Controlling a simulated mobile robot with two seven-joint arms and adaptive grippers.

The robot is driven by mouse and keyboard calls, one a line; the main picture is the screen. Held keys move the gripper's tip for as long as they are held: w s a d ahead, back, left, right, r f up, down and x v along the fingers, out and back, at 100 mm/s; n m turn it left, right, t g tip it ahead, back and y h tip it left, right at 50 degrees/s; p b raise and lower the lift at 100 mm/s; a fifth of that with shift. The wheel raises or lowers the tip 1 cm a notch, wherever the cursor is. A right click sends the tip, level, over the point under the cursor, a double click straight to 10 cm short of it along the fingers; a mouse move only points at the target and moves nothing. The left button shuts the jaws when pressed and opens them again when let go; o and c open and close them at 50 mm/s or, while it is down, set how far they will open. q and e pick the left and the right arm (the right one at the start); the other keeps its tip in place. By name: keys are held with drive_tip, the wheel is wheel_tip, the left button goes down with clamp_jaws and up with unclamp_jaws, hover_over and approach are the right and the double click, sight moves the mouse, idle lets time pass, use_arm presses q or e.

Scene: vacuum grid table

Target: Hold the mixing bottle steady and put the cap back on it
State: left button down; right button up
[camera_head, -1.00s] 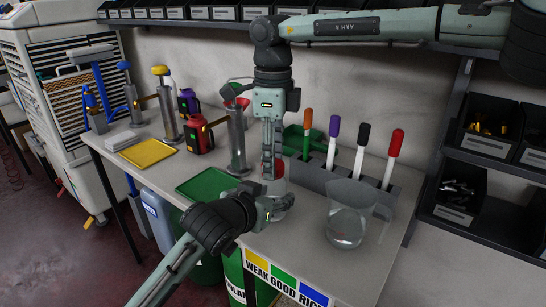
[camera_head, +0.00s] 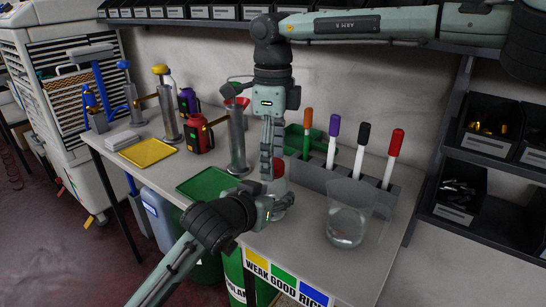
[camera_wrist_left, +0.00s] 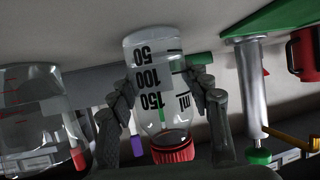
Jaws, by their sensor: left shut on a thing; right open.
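The mixing bottle (camera_wrist_left: 157,85) is clear, with black volume marks, and appears upside down in the left wrist view. Its red cap (camera_wrist_left: 168,147) sits at the bottle's mouth; I cannot tell how tightly. In the head view, the bottle (camera_head: 277,188) stands upright near the table's front edge, partly hidden by my grippers, with the red cap (camera_head: 279,168) on top. My left gripper (camera_head: 284,203) is shut around the bottle's body, one finger on each side. My right gripper (camera_head: 267,176) points down from above, open, with its fingers at the cap.
A clear beaker (camera_head: 347,225) stands to the right. Behind is a grey rack (camera_head: 325,178) holding upright coloured markers. A green tray (camera_head: 208,187) lies to the left, near a metal cylinder with a red funnel (camera_head: 237,140). Shelf bins (camera_head: 489,128) stand at the right.

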wheel_tip(320, 180, up, 12)
idle(0.4)
use_arm(q)
drive_tip(key=c, duration=0.6)
unclamp_jaws()
drive_tip(key=shift+s, duration=0.1)
use_arm(e)
drive_tip(key=shift+f, duration=0.1)
use_arm(q)
drive_tip(key=v, duration=1.2)
